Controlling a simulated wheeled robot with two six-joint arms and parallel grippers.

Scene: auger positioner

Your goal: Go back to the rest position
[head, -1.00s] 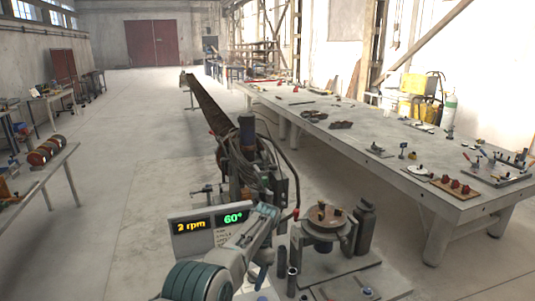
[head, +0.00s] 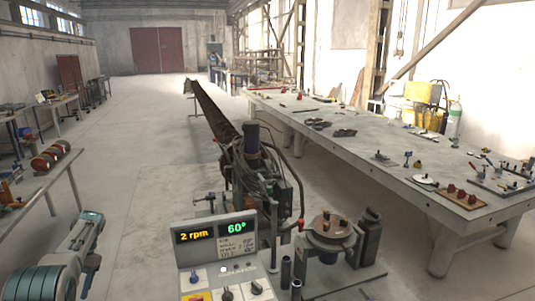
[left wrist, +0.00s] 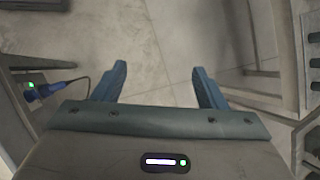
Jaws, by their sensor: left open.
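My left gripper shows in the left wrist view (left wrist: 158,85), with its two blue fingers wide apart and nothing between them but bare concrete floor. In the head view my left arm comes in at the lower left, and the gripper end (head: 88,264) is clear of the control panel. The control panel (head: 216,258) stands upright in the lower middle and reads 2 rpm and 60°. Its knobs are in plain sight. My right gripper is in neither view.
A positioner with a round plate (head: 328,232) stands right of the panel. Behind it are a motor column with cables (head: 262,175) and a long auger (head: 213,108). A long grey table (head: 370,160) with tools runs along the right. A side table (head: 60,172) stands at left.

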